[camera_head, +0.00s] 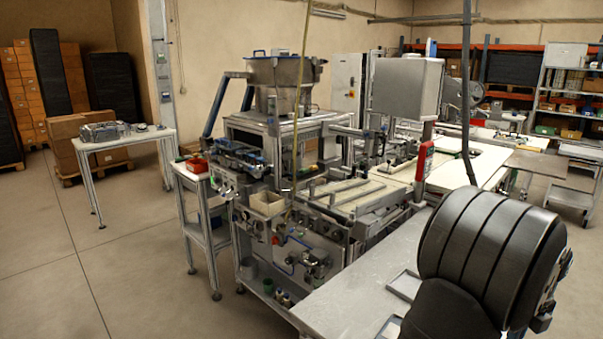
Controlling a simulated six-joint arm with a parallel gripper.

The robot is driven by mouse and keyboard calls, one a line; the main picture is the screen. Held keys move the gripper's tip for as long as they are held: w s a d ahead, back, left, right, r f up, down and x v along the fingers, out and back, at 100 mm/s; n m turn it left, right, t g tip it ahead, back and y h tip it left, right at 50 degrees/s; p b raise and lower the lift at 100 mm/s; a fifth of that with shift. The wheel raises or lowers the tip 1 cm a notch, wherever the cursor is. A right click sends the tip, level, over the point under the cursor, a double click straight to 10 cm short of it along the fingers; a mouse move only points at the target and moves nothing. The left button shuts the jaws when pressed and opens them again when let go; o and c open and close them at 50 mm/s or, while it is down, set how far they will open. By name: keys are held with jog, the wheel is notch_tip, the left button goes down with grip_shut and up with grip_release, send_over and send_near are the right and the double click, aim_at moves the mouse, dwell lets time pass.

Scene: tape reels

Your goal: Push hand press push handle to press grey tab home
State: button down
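A red upright part (424,160) with a grey edge stands at the back of the metal bench, right of centre. I cannot tell whether it is the hand press or its push handle. I cannot make out the grey tab. A large dark ribbed round form fills the lower right, close to the camera. It hides the right part of the bench, and I cannot tell whether it is part of my arm. My gripper's fingers do not show.
The metal bench (345,290) has bare room at its front left. A shallow light tray or frame (405,285) lies beside the dark form. A large machine (290,200) adjoins the bench on the left. A side table (120,141) stands farther left, with open floor around it.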

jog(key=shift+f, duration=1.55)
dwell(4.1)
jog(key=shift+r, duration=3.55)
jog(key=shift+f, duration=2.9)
